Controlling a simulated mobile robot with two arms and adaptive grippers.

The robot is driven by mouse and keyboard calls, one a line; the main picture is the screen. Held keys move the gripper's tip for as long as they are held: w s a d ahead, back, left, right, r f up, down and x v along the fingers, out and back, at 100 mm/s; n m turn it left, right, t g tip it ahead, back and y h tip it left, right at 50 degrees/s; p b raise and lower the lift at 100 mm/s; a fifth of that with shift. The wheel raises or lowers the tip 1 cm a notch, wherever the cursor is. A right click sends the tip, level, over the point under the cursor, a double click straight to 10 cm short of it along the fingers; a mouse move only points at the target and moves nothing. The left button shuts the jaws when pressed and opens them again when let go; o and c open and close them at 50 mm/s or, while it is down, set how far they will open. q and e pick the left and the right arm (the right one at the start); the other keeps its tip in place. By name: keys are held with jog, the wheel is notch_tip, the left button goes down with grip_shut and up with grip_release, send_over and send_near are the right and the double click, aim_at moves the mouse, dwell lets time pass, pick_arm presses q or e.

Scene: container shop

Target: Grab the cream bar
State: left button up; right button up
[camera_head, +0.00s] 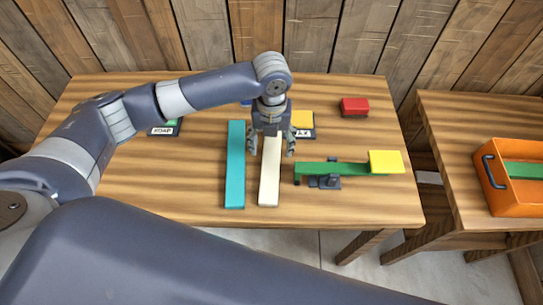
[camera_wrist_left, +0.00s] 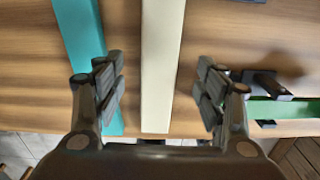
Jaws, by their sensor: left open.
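The cream bar (camera_head: 269,178) lies lengthwise on the wooden table in the head view, just right of a teal bar. In the left wrist view the cream bar (camera_wrist_left: 160,70) runs between my two open fingers, with a gap on each side. My left gripper (camera_head: 270,152) points down over the cream bar, open and empty; it also shows in the left wrist view (camera_wrist_left: 160,90). The left finger is over or close to the teal bar (camera_head: 235,165). The gripper hides the far part of the cream bar. My right gripper is not in view.
A green beam (camera_head: 340,169) on a dark support, with a yellow block (camera_head: 386,161) at its right end, stands right of the cream bar. A red block (camera_head: 354,106) is farther back. An orange crate (camera_head: 520,196) stands on the right table. The table's front left is clear.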

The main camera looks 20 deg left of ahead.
aim_at(271, 157)
pick_arm(q)
notch_tip(271, 157, down, 5)
jog(key=shift+f+p, duration=0.15)
jog(key=shift+p, duration=0.45)
jog(key=shift+c, duration=0.6)
jog(key=c, duration=1.2)
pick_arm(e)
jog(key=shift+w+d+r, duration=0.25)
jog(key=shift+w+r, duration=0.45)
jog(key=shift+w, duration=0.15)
